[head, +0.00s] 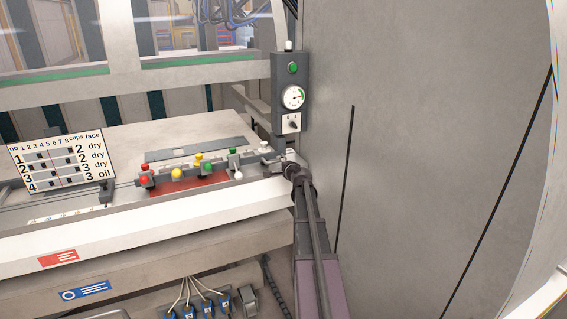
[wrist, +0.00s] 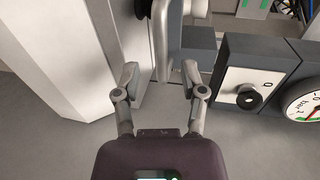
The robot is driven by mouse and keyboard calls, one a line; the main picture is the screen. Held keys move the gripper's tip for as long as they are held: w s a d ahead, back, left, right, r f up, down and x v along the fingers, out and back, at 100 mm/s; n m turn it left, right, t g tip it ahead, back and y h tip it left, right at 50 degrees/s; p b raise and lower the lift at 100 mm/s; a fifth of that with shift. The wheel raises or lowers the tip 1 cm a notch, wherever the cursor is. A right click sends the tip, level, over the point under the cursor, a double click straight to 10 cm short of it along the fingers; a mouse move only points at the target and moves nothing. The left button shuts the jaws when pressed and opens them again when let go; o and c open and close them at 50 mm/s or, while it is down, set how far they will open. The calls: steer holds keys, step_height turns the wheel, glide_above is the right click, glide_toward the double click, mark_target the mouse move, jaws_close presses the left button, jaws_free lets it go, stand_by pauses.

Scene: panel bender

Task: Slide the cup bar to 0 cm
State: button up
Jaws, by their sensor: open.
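A long grey bar with red, yellow, green and white knobs (head: 205,168) lies on the machine's pale ledge; I cannot tell for sure that it is the cup bar, and I can read no centimetre scale. My gripper (head: 287,166) is at the right end of this row, close to the grey control post. In the wrist view my gripper (wrist: 160,82) is open, its two fingers apart. A pale upright rounded part (wrist: 163,35) stands beyond and between the fingertips. I cannot tell whether they touch it. My arm hides part of the ledge's right end.
A control post (head: 291,92) with a green button, gauge and switch rises beside my gripper; its switch box (wrist: 243,88) is close on the right in the wrist view. A large grey panel (head: 430,140) fills the right. A sign (head: 62,158) lists cups and faces.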

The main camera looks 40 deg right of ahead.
mark_target(277, 161)
steer(key=shift+b+x, duration=0.3)
steer(key=shift+x, duration=1.6)
jaws_close()
